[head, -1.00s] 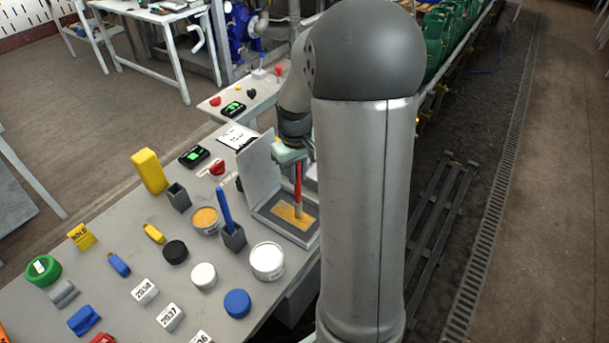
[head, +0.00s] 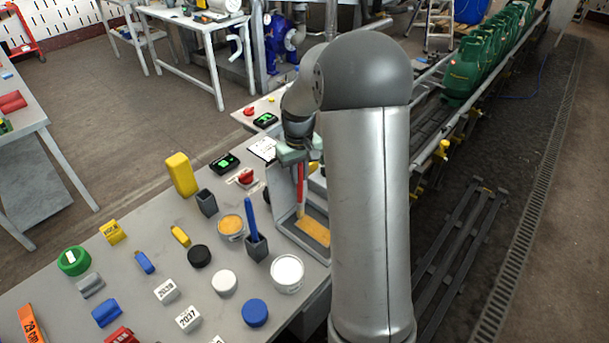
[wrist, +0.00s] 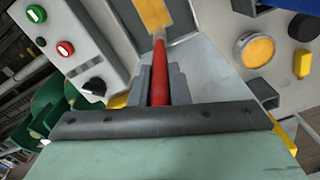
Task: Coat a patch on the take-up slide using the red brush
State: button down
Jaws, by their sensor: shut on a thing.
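My gripper (head: 299,166) is shut on the red brush (head: 301,186), which points down, nearly upright. In the wrist view, the grey fingers flank the red handle (wrist: 160,80). The brush tip is at the far left end of an ochre patch (head: 316,234) inside a grey open-lidded tray (head: 285,195). The patch also shows at the top of the wrist view (wrist: 154,12); I cannot tell whether the bristles touch it. My arm hides the tray's right side. I cannot identify the take-up slide.
Left of the tray stand an open ochre tin (head: 231,225), a blue-handled tool in a holder (head: 256,247), a white tub (head: 287,272) and several small blocks and lids. A button panel (wrist: 75,50) shows in the wrist view. Green canisters (head: 468,75) line the conveyor.

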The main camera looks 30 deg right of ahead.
jog(key=shift+r+p, duration=2)
jog(key=shift+r, duration=1.85)
jog(key=shift+d, duration=0.15)
